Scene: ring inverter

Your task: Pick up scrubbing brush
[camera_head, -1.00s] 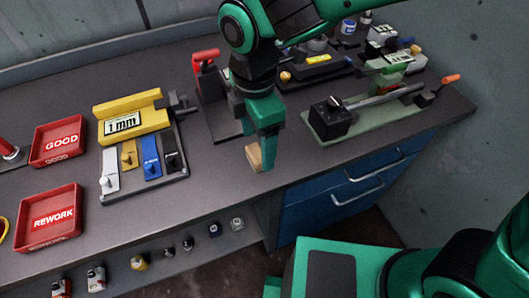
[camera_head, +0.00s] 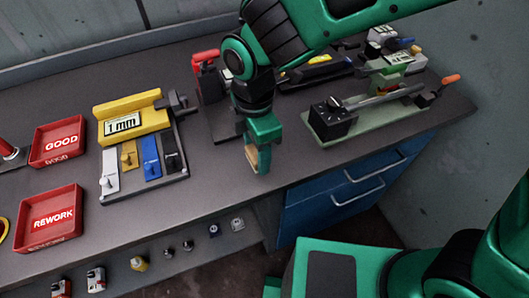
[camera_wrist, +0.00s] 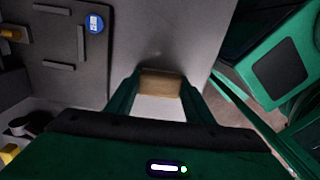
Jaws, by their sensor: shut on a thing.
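The scrubbing brush shows as a small light-brown wooden block (camera_head: 252,157) at my gripper's fingers, near the front edge of the workbench. My gripper (camera_head: 258,166) points down and is shut on the brush. In the wrist view the brush (camera_wrist: 161,84) spans the space between the two green fingers. Its bristles are hidden or too small to tell. I cannot tell whether the brush touches the bench top or hangs just above it.
A yellow 1 mm gauge (camera_head: 134,116) stands on a board with coloured pieces, left of my gripper. Red GOOD (camera_head: 58,143) and REWORK (camera_head: 50,222) trays lie further left. A green-based fixture (camera_head: 365,115) stands right. A front shelf (camera_head: 170,280) holds several small items.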

